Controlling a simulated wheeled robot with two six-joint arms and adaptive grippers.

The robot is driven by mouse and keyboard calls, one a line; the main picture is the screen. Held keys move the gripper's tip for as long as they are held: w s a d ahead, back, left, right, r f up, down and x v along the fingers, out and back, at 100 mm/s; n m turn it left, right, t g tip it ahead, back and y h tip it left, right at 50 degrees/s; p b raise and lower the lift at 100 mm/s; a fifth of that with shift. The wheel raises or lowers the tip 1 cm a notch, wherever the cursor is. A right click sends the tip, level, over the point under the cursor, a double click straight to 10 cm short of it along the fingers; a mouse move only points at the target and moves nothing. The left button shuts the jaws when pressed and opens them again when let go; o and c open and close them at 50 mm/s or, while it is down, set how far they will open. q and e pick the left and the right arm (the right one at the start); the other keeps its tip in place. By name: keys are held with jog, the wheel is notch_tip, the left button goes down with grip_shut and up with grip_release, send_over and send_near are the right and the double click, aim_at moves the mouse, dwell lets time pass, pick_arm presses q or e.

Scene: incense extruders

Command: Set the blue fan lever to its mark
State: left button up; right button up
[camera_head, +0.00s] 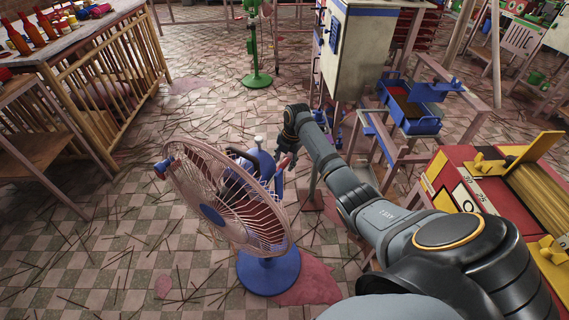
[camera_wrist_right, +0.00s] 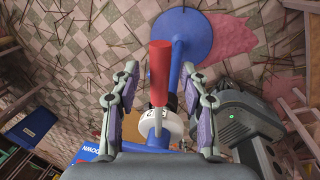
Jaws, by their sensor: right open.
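The blue fan (camera_head: 268,272) stands on the tiled floor with its wire cage facing the lower left. A red-handled lever (camera_wrist_right: 159,72) rises from a white collar (camera_wrist_right: 156,124) on the fan; small dark markings on the collar are too small to read. My right gripper (camera_head: 276,158) is behind the fan cage. In the right wrist view its open fingers (camera_wrist_right: 159,68) stand either side of the red handle, with a gap on both sides. The handle shows only in part in the head view (camera_head: 283,163). My left gripper is not in view.
The fan's round blue base (camera_wrist_right: 190,35) rests by a pink stain. A blue tray stand (camera_head: 415,122) and a red and yellow machine (camera_head: 470,185) stand to the right. A slatted wooden table (camera_head: 115,65) is at the left. Thin sticks litter the floor.

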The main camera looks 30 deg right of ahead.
jog(key=shift+f, duration=0.25)
jog(key=shift+c, duration=0.3)
grip_shut()
